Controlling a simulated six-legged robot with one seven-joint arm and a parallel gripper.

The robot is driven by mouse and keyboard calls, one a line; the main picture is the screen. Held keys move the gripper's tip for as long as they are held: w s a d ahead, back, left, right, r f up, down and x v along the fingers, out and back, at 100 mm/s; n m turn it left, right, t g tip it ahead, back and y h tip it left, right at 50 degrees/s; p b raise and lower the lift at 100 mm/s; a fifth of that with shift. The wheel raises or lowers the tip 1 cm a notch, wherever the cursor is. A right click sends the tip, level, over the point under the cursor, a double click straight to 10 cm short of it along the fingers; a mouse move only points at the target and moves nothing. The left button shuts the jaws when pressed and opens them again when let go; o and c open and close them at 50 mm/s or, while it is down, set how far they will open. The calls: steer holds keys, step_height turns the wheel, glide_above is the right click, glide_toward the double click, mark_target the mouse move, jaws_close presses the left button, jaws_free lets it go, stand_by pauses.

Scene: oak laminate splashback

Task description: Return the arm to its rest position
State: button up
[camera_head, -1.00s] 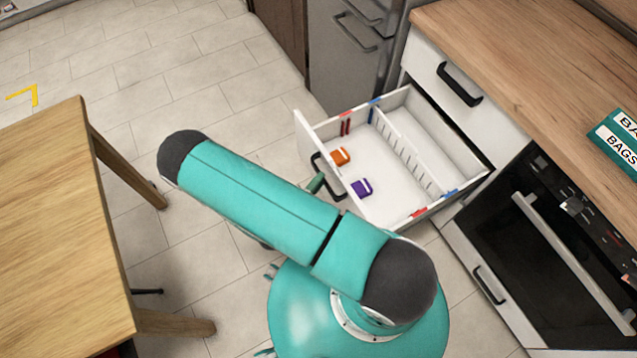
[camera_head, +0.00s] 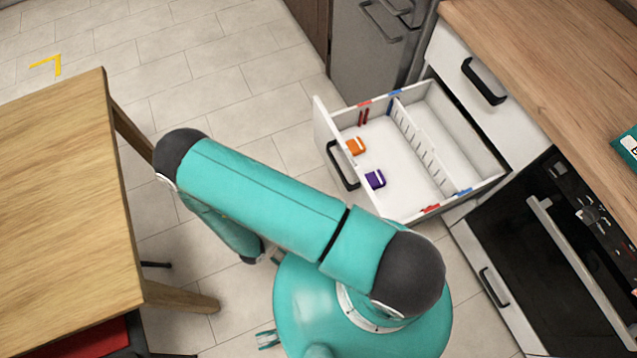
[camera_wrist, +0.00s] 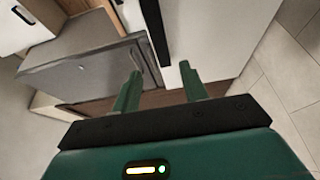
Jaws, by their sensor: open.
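My teal arm (camera_head: 265,197) is folded, with its dark elbow at the left and its dark shoulder joint at the right. A lower teal link (camera_head: 225,225) shows beneath it. My gripper (camera_wrist: 160,70) shows in the wrist view, its two green fingers apart with nothing between them. The fingers point toward a white front with a dark bar handle (camera_wrist: 153,30); I cannot tell the exact gap. In the head view the gripper itself cannot be made out.
An open white drawer (camera_head: 477,179) with a divider holds an orange item (camera_head: 356,146) and a purple item (camera_head: 375,179). An oven (camera_head: 560,255) and wooden counter (camera_head: 550,60) are at right. A wooden table (camera_head: 60,200) stands close at left.

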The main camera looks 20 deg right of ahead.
steer(key=shift+v, duration=1.2)
